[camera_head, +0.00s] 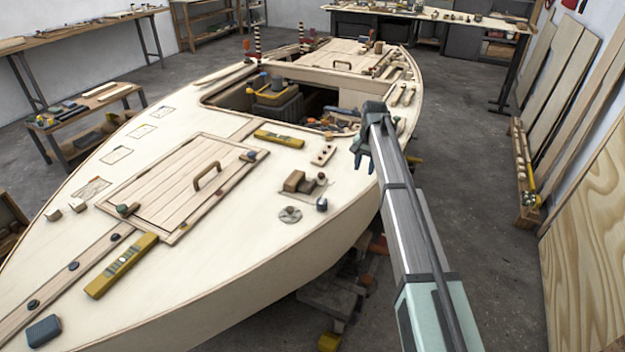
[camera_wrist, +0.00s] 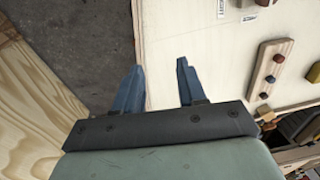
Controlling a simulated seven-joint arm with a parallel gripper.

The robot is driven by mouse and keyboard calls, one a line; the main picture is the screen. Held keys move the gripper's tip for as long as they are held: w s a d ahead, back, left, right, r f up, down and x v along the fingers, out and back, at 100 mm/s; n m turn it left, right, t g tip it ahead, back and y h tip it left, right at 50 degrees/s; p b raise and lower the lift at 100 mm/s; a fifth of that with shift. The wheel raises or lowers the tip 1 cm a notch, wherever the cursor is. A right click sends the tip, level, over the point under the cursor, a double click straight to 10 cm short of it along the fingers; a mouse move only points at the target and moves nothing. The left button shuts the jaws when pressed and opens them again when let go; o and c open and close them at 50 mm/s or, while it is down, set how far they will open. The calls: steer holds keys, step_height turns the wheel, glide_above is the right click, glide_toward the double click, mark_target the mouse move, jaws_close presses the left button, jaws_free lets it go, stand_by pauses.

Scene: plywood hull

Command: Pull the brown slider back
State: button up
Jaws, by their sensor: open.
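A brown block (camera_head: 296,182) that looks like the slider sits on a small plate on the pale deck, near the hull's right edge. I cannot tell for certain that it is the slider, nor how it is guided. My gripper (camera_head: 361,160) is open and empty, above the deck's right edge, behind and to the right of this block. In the wrist view my gripper's two blue fingers (camera_wrist: 156,88) are spread, over the hull edge, with bare deck and floor beyond them. The brown block is not clearly seen in the wrist view.
A wooden strip with coloured knobs (camera_head: 323,154) lies left of my gripper and shows in the wrist view (camera_wrist: 269,70). A round disc (camera_head: 290,214) and a blue-grey knob (camera_head: 322,204) are near the block. A hatch with a handle (camera_head: 207,176) lies farther left.

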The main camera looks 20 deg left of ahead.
step_height(320, 180, up, 10)
steer(key=f, duration=0.1)
glide_above(312, 182)
steer(key=shift+n+g+h, duration=0.3)
steer(key=shift+n, duration=0.1)
step_height(312, 182, down, 13)
steer(key=shift+d+f, duration=0.1)
jaws_close()
